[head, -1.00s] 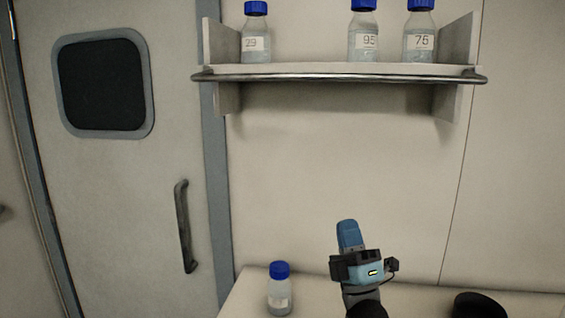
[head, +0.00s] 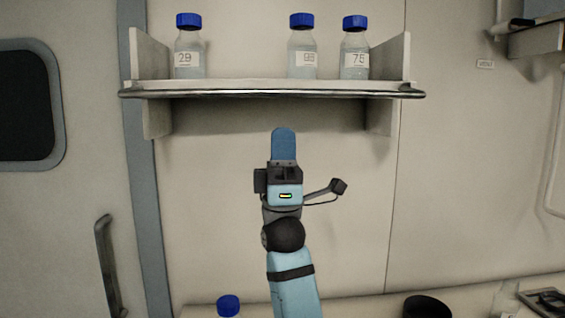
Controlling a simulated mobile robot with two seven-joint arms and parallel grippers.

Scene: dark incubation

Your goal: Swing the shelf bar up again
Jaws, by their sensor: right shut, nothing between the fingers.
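The shelf bar (head: 230,94) is a thin metal rail along the front of the white wall shelf (head: 260,84). It lies low, at about the level of the shelf board, and its ends reach past both side panels. Three clear bottles with blue caps stand on the shelf behind it: one labelled 29 (head: 189,50) at the left, one (head: 302,50) near the middle and one labelled 75 (head: 354,50) at the right. My right gripper (head: 283,132) points up below the bar, apart from it in the picture. Its blue fingers are shut and empty. My left gripper is out of view.
A counter (head: 375,309) runs along the bottom. On it are a blue-capped bottle (head: 228,306) and a dark round object (head: 428,306). A door with a handle (head: 106,265) is at the left. The wall below the shelf is clear.

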